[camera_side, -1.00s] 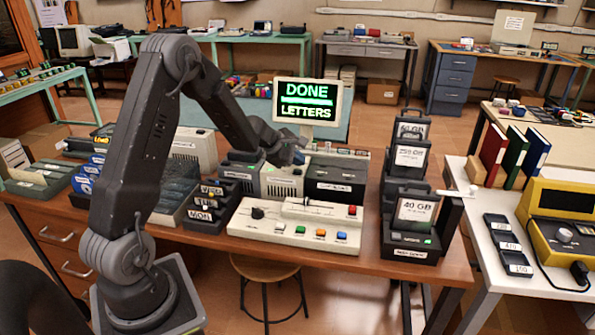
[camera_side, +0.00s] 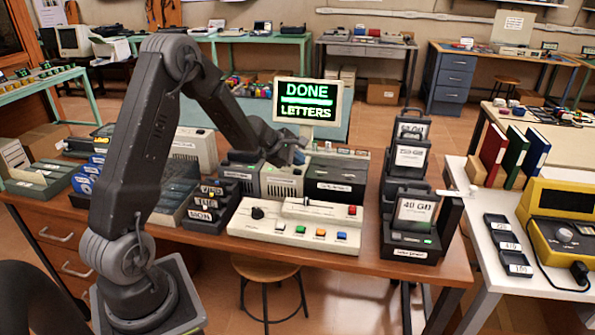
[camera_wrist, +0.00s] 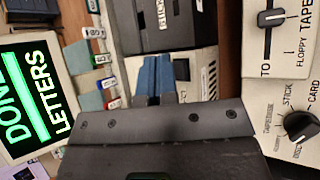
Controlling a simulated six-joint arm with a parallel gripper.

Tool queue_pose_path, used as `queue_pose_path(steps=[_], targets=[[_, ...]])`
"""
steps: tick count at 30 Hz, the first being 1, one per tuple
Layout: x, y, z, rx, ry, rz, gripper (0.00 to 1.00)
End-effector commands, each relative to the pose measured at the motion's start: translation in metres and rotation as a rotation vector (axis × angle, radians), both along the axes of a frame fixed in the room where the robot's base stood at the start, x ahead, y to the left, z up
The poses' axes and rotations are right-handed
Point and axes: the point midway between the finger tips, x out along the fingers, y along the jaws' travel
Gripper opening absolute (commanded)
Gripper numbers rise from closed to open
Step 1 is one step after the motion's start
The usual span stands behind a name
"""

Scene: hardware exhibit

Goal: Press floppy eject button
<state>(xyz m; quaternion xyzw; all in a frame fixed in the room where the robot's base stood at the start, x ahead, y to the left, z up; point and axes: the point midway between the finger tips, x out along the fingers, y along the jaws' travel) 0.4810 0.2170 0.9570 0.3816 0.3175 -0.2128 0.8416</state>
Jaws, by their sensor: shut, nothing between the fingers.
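My gripper (camera_side: 297,157) is shut and empty, its blue fingertips together over the back of the beige drive unit (camera_side: 283,183). In the wrist view the shut blue fingertips (camera_wrist: 153,78) point at the boundary between the dark box (camera_wrist: 150,20) and the beige vented unit (camera_wrist: 203,68). Whether they touch either is unclear. I cannot make out an eject button; the gripper body covers part of the unit.
A cream control panel (camera_side: 270,225) with a slider, knob and coloured buttons stands in front. Its slider label includes "FLOPPY" in the wrist view. A black box (camera_side: 335,180) stands right of the unit, a dark labelled rack (camera_side: 212,200) left. Drive docks (camera_side: 408,240) stand further right.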

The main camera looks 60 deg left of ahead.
Motion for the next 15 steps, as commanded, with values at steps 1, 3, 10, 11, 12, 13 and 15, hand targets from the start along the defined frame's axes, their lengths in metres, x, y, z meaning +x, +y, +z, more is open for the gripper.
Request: queue_pose_path(steps=[1, 3, 10, 11, 12, 13, 15], targets=[[0.0, 0.0, 0.0, 0.0, 0.0, 0.0, 0.0], [0.0, -0.0001, -0.0005, 0.0, 0.0, 0.0, 0.0], [0.0001, -0.0004, -0.0073, -0.001, 0.001, 0.0, 0.0], [0.0001, -0.0004, -0.008, 0.0, 0.001, -0.001, 0.0], [0.0002, -0.0005, -0.0085, 0.0, 0.001, -0.001, 0.0], [0.0001, -0.0004, -0.0086, 0.001, 0.0, -0.001, 0.0], [0.0002, -0.0003, -0.0085, 0.001, 0.0, -0.001, 0.0]])
